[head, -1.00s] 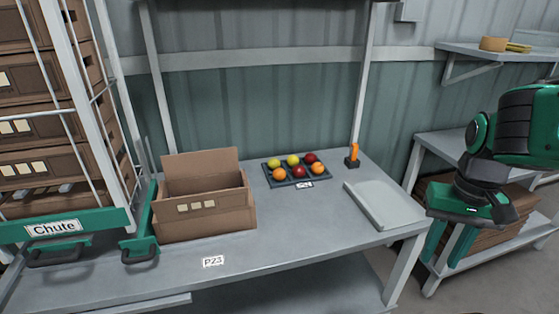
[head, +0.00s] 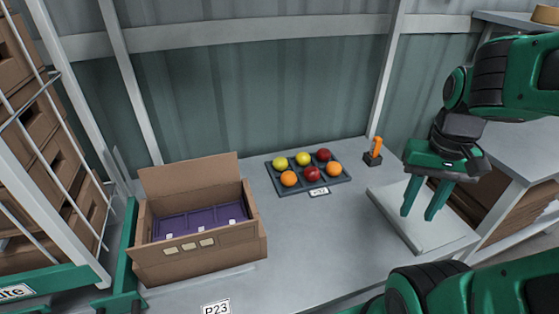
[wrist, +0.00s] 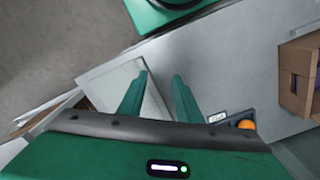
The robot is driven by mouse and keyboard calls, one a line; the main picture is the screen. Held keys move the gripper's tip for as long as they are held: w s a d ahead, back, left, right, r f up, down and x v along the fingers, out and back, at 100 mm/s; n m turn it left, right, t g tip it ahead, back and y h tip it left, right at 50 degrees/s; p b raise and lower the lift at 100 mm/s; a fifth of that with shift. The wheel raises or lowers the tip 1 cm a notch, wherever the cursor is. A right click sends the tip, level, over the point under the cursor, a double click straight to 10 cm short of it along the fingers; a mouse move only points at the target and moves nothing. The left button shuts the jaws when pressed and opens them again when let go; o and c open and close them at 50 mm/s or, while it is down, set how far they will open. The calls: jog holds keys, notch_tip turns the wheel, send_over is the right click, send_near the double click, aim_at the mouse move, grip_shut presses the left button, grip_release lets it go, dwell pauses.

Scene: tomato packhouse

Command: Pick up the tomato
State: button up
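Several tomatoes sit in a dark compartment tray (head: 271,181) on the table. The back row has a yellow-green tomato (head: 280,163), a yellow tomato (head: 302,158) and a red tomato (head: 324,155). The front row has an orange tomato (head: 289,179), a red tomato (head: 312,174) and an orange tomato (head: 334,169). My gripper (head: 419,215) is open and empty, fingers down, above the pale board at the right, apart from the tray. In the wrist view, my gripper (wrist: 160,82) shows both fingers spread, with one orange tomato (wrist: 246,124) at the lower right.
An open cardboard box (head: 200,262) with a purple divided insert (head: 202,222) stands at the left. An orange-handled tool (head: 375,150) stands right of the tray. A pale flat board (head: 395,215) lies at the table's right.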

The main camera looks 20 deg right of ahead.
jog(key=shift+w+a, duration=0.1)
jog(key=shift+a, duration=0.1)
jog(key=o, duration=0.8)
jog(key=shift+w+r+n, duration=0.25)
jog(key=shift+r+n, duration=0.05)
jog(key=shift+r, duration=0.4)
jog(key=n, duration=1)
send_over(280, 158)
notch_tip(280, 158, down, 7)
jog(key=shift+s+a+f, duration=0.15)
jog(key=shift+d+f, duration=0.2)
jog(key=shift+f, duration=2.85)
